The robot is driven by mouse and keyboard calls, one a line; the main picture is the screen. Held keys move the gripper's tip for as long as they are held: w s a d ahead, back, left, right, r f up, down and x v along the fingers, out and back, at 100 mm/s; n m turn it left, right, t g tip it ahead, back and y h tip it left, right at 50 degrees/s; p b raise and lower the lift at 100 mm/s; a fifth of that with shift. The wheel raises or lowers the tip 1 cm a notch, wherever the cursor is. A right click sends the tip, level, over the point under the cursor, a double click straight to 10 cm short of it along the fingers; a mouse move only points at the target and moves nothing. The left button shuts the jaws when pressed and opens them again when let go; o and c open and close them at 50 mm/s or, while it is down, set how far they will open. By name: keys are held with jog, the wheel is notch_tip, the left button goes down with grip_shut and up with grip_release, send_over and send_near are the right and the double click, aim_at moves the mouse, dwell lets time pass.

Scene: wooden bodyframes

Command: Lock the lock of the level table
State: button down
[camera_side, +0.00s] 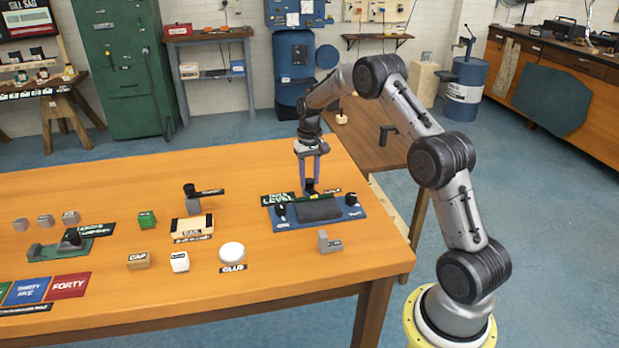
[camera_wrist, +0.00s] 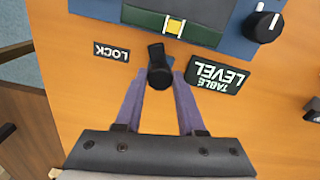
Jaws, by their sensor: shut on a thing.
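The level table (camera_side: 284,225) is a blue base with a dark grey plate (camera_side: 320,209) on the wooden table, near its right end. A green bar with a yellow vial (camera_wrist: 174,26) runs along its edge. The lock (camera_wrist: 158,66) is a black lever knob at that edge, beside a black "LOCK" label (camera_wrist: 112,52) and a "TABLE LEVEL" sign (camera_wrist: 217,76). My gripper (camera_wrist: 160,86) points down with its purple fingers closed on the lock's black knob. In the side view my gripper (camera_side: 309,186) stands at the far edge of the level table, and the fingers partly hide the knob.
A black dial (camera_wrist: 263,27) sits on the blue base, and black knobs (camera_side: 351,199) stand at its ends. A grey block (camera_side: 329,242) stands in front. A white round piece (camera_side: 232,252) and a wooden box (camera_side: 192,228) lie to the left.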

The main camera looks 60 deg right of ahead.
aim_at(309, 181)
jog(key=m, duration=0.4)
jog(key=shift+r+m, duration=0.15)
jog(key=shift+m, duration=0.15)
dwell(0.4)
jog(key=c, duration=0.5)
grip_release()
notch_tip(309, 181, up, 14)
jog(key=shift+a, duration=0.1)
